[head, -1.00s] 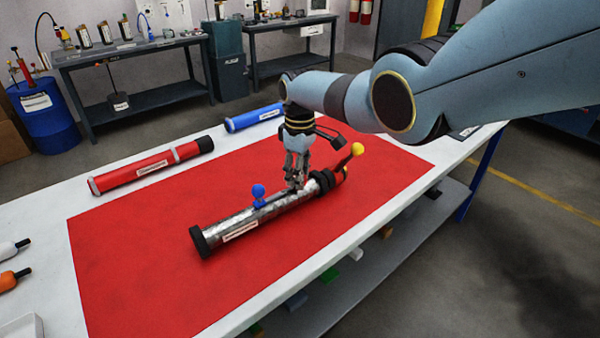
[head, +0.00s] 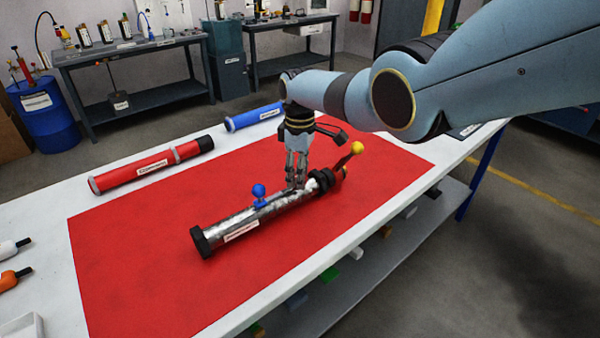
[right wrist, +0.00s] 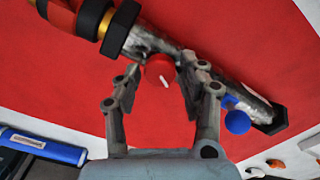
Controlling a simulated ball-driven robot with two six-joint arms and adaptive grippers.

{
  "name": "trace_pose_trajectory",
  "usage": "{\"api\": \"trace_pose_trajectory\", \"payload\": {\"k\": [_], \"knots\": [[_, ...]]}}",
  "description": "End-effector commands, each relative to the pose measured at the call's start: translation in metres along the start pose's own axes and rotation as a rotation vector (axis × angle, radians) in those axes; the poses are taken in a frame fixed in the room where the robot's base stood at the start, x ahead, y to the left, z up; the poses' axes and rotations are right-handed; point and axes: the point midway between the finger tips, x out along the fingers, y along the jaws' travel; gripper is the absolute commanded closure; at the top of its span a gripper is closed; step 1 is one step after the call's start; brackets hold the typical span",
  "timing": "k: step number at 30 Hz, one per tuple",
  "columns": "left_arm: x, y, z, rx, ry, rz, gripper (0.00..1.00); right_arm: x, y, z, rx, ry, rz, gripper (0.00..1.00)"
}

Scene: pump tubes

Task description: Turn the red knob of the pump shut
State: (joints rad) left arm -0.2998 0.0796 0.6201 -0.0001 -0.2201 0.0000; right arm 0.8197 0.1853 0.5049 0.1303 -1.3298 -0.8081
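The silver pump (head: 232,228) lies on the red mat with black ends, a blue knob (head: 259,192) on top and a yellow-tipped handle (head: 356,149) at its far right end. My right gripper (head: 297,186) points down over the pump's middle, to the right of the blue knob. In the right wrist view its two fingers (right wrist: 160,68) stand apart on either side of the red knob (right wrist: 157,70), which bears a white mark. Gaps show between the fingers and the knob. The red knob is hidden by the gripper in the head view. My left gripper is not in view.
A red tube (head: 150,168) and a blue tube (head: 252,117) lie behind the pump on the white table (head: 40,225). Screwdriver-like handles (head: 10,279) lie at the left edge. The red mat (head: 130,280) is clear in front of the pump.

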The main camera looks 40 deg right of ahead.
Motion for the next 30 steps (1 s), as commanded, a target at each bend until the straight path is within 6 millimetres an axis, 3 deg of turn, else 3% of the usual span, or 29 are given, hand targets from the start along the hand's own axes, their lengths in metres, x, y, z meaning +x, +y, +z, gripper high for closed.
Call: {"api": "trace_pose_trajectory", "payload": {"k": [3, 11, 16, 20, 30], "knots": [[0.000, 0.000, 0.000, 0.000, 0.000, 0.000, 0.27, 0.000, 0.000, 0.000, 0.000, -0.001, 0.000, 0.45], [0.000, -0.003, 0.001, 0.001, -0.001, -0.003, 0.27, 0.000, 0.000, 0.001, 0.001, -0.001, -0.001, 0.45], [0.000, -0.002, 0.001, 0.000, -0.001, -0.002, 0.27, -0.011, 0.001, 0.000, 0.001, 0.001, 0.001, 0.45], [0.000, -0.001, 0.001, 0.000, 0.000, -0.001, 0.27, -0.030, 0.000, 0.000, 0.000, 0.002, 0.002, 0.45], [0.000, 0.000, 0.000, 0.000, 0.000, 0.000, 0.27, -0.103, 0.001, 0.000, 0.000, 0.001, 0.002, 0.45]]}}
